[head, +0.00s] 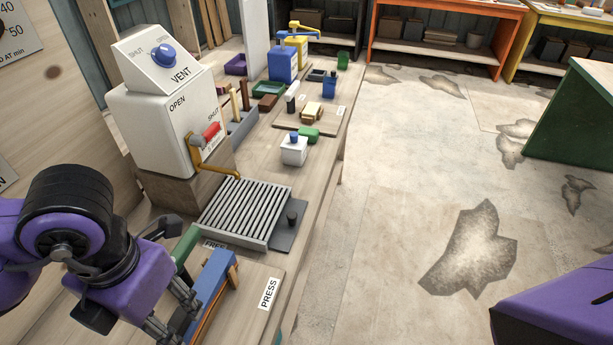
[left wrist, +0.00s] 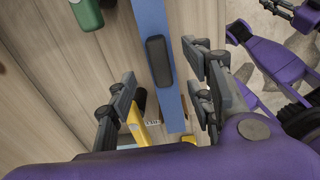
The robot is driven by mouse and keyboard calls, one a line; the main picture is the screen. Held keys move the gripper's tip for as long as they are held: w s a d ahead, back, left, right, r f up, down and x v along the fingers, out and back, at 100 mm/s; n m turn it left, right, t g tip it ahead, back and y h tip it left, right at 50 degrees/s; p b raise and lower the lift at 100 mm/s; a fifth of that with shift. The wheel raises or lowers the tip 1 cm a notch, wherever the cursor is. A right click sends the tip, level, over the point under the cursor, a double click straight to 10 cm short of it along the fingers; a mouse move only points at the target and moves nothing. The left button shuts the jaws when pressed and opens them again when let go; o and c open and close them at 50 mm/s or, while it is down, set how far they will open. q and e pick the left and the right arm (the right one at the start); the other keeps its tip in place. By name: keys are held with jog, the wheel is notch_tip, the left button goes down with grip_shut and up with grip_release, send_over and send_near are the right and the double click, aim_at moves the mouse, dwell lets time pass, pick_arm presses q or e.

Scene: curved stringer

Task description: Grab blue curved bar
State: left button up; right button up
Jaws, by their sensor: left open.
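The blue bar (head: 211,281) lies lengthwise near the front of the workbench in the head view, with a brown wooden piece along its side and under its far end. In the left wrist view the blue bar (left wrist: 153,18) runs from top to bottom, with a dark rounded pad on it. My left gripper (head: 182,287) is close to the bar's left side in the head view. In the left wrist view its fingers (left wrist: 160,65) are spread to either side of the bar and hold nothing. Contact cannot be told. My purple right arm shows at lower right; its fingers are unclear.
A green block (head: 187,243) lies just left of the bar. A slatted metal rack (head: 243,212) and the white vent box (head: 150,130) stand beyond. A yellow piece (left wrist: 138,128) shows low in the wrist view. Floor to the right is open.

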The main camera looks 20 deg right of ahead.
aim_at(171, 325)
pick_arm(q)
notch_tip(171, 325, down, 5)
jog(key=shift+w+f, duration=0.1)
jog(key=shift+w, duration=0.05)
grip_shut()
dwell(0.4)
